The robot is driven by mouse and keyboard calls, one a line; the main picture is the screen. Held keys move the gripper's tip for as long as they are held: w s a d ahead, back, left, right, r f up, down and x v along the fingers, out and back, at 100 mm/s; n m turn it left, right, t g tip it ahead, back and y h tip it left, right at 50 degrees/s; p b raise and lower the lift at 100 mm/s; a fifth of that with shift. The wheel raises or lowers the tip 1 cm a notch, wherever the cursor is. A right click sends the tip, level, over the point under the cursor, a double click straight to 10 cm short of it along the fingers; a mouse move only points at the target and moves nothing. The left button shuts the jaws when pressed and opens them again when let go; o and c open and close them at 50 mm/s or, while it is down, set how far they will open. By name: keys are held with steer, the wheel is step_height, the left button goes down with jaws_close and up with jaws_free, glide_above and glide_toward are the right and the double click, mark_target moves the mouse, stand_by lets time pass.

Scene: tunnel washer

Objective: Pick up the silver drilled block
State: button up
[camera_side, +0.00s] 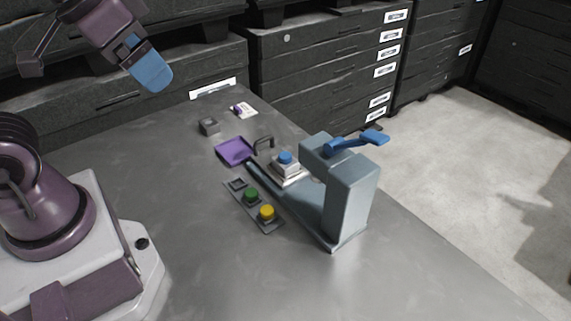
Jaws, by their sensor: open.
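The silver drilled block (209,126) is a small grey cube lying on the grey table, towards its back edge. It stands alone, left of the purple tray; its hole is too small to see clearly. My gripper (150,72), with a blue end, is raised at the top left, above and to the left of the block and well apart from it. It is open, though its fingertips are hard to make out at this angle. I see nothing held in it.
A purple tray (234,151) and a white card (243,109) lie near the block. A grey-blue press (352,200) with a blue lever stands to the right. A strip with green (251,195) and yellow (267,212) pieces lies in front. Dark drawers (330,60) stand behind.

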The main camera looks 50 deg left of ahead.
steer(key=w+f+g, duration=0.4)
steer(key=w+f, duration=0.2)
steer(key=w, duration=0.3)
steer(key=g, duration=0.1)
glide_toward(282, 157)
step_height(282, 157, down, 11)
steer(key=shift+r, duration=0.1)
steer(key=c, duration=1.1)
steer(key=shift+w, duration=0.1)
